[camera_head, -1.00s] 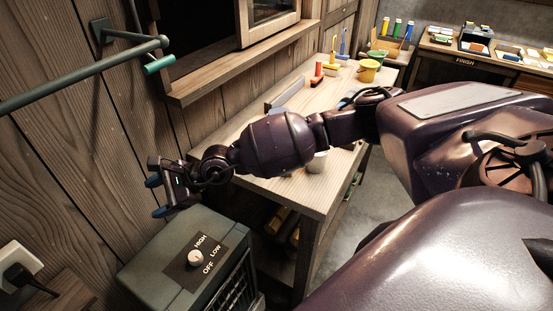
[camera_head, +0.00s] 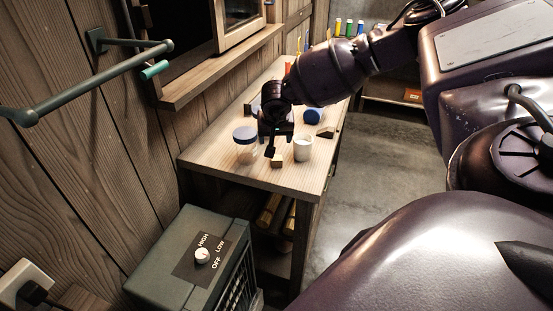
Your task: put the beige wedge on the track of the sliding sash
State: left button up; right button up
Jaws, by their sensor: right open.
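A small beige block (camera_head: 277,162), which looks like the beige wedge, lies on the wooden bench (camera_head: 225,160) near its front. Its exact shape is too small to tell. My right gripper (camera_head: 273,146) is open and points down just above and behind this block, partly covering it. I cannot tell whether they touch. The sliding sash (camera_head: 241,22) is at the top, in the wall opening, above a wooden sill (camera_head: 218,70). Its track is not clear to see. My left gripper is not in view.
A jar with a blue lid (camera_head: 245,145) stands left of the gripper and a white cup (camera_head: 302,149) right of it. A blue round thing (camera_head: 312,116) and a brown piece (camera_head: 326,132) lie behind. A green wall rail (camera_head: 100,80) and a heater (camera_head: 185,255) are at left.

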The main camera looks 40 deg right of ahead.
send_over(277, 156)
jog(key=a, duration=0.2)
jog(key=f, duration=0.3)
jog(key=s+f, duration=0.1)
jog(key=f, duration=0.1)
jog(key=shift+d, duration=0.2)
jog(key=shift+s+x, duration=0.15)
jog(key=shift+x, duration=1.15)
jog(key=shift+s+x, duration=0.15)
jog(key=shift+x, duration=1.15)
jog(key=shift+f, duration=0.1)
jog(key=c, duration=1.1)
